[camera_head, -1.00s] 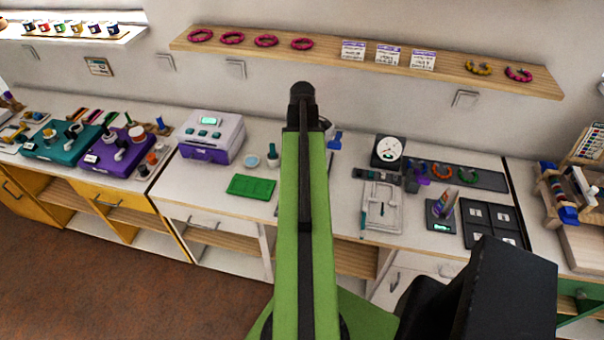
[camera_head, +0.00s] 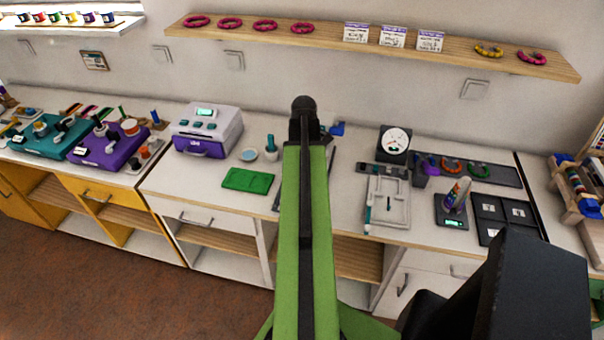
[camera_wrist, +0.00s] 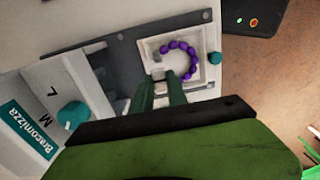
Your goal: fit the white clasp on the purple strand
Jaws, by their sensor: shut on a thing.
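The purple strand (camera_wrist: 191,51) lies in the wrist view as an open curve of beads inside a square white tray (camera_wrist: 207,88). Its gap faces the lower left, towards my gripper (camera_wrist: 160,77). The two dark green fingers reach over the tray's near left edge, with their tips close to the strand's open end. My gripper is shut on a small pale thing between the tips, apparently the white clasp (camera_wrist: 158,73); it is tiny and partly hidden. I cannot tell whether it touches the strand. In the head view my green arm hides the gripper and this tray.
In the wrist view, a white device with a teal label (camera_wrist: 28,131) and a teal knob (camera_wrist: 73,115) stands close on the left. The head view shows a green mat (camera_head: 248,181), a purple-white machine (camera_head: 207,130) and a dial gauge (camera_head: 395,143) on the bench.

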